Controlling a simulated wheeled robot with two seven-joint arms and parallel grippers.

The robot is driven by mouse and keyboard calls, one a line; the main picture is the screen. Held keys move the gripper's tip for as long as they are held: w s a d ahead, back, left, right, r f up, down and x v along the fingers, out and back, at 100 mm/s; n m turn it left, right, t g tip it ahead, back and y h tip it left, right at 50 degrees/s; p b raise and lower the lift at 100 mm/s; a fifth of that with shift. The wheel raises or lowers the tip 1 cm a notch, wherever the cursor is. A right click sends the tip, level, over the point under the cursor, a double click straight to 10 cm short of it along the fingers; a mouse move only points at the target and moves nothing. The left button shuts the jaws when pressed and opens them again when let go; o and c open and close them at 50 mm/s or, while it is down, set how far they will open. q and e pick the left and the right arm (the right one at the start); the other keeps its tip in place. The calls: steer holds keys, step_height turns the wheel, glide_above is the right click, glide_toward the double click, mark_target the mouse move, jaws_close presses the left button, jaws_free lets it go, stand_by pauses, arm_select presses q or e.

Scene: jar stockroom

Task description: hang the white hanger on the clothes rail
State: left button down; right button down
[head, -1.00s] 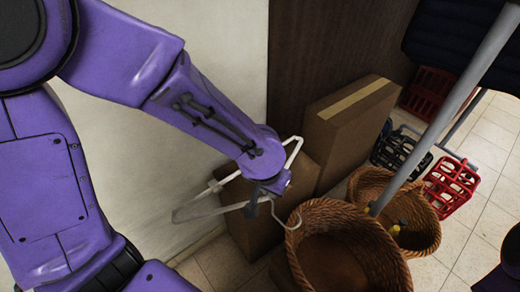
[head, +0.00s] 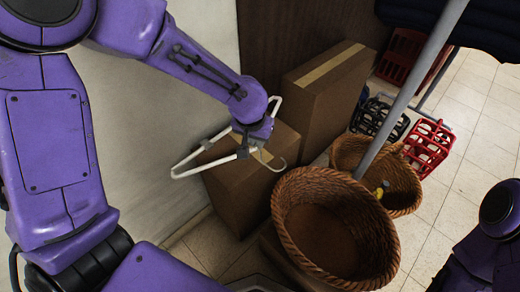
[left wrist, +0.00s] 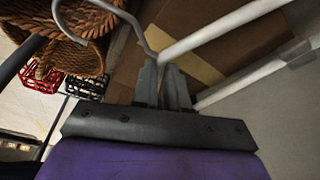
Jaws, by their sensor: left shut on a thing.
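The white hanger (head: 205,167) is held in my left gripper (head: 252,143), in the left half of the head view. Its metal hook (head: 280,166) points right, toward the baskets. In the left wrist view, the fingers (left wrist: 163,85) are shut on the hanger near the base of its hook, and a white bar (left wrist: 225,27) runs to the upper right. A grey pole (head: 410,90), apparently part of the clothes rail, slants across the right of the head view, apart from the hanger. Dark cloth (head: 480,20) shows near its top. My right gripper is not visible.
A large wicker basket (head: 290,190) and a smaller one (head: 345,150) stand near the pole's lower part. A tall cardboard box (head: 325,85) and a lower one (head: 235,190) stand by the wall. Red crates (head: 428,145) and a dark crate lie behind. Tiled floor is clear at right.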

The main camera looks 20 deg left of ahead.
arm_select(q)
steer(key=b, duration=0.1)
glide_above(258, 154)
steer(key=f, duration=0.5)
steer(key=shift+s+d, duration=0.2)
steer(key=shift+s, duration=0.05)
steer(key=x, duration=0.3)
steer(key=shift+f+b, duration=0.2)
steer(key=shift+b, duration=0.1)
steer(key=shift+s, duration=0.1)
steer(key=shift+a+f, duration=0.1)
steer(key=c, duration=1.1)
jaws_free()
steer(key=shift+c, duration=0.2)
